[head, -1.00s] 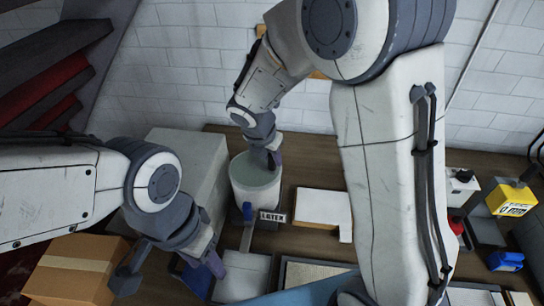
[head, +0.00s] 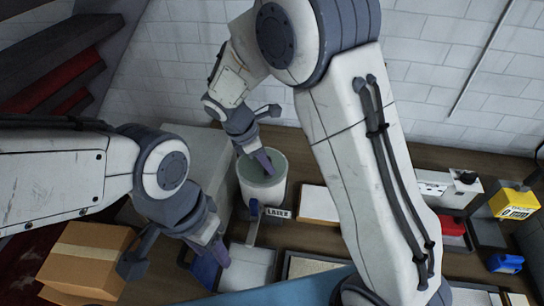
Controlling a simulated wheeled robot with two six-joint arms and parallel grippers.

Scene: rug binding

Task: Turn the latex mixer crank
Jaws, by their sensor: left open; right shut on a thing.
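The latex mixer is a white round tub (head: 262,194) with a pale green inside, standing on the bench with a LATEX label (head: 278,212) at its front. My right gripper (head: 264,162) reaches down over the tub's far side, its fingertips at the opening. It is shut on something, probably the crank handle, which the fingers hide. My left gripper (head: 180,258) is open and empty, low at the left, in front of and left of the tub, apart from it.
A blue-topped grey bar (head: 252,228) stands in front of the tub. A cardboard box (head: 90,255) is at lower left. A white block (head: 318,203) lies right of the tub. A yellow box (head: 514,202) and a blue item (head: 505,263) are at far right. My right forearm crosses the middle.

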